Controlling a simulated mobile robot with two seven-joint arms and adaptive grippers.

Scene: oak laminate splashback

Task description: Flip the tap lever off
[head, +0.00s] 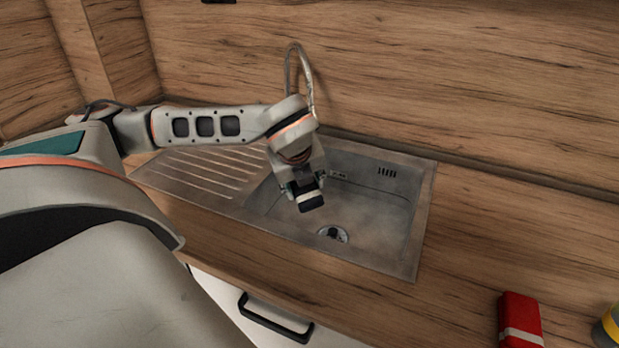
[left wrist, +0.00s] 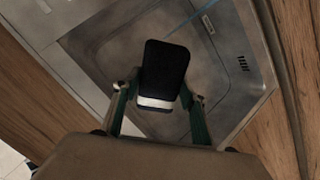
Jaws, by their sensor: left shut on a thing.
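The tap (head: 301,72) is a thin metal arch at the back edge of the sink (head: 418,215). My left forearm and wrist cover its lower part, and I cannot make out its lever. My left gripper (head: 308,194) is over the basin, pointing down, and is shut on a black block with a pale band (head: 311,201). In the left wrist view the block (left wrist: 165,70) sits between the fingers (left wrist: 158,95). A thin blue streak (left wrist: 192,19) beside it may be water from the tap. My right gripper is not in view.
The ribbed drainboard (head: 190,180) is left of the basin, and the drain (head: 332,234) is below my gripper. A red box with a pale band (head: 520,322) and a yellow-grey object (head: 607,328) stand at the front right.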

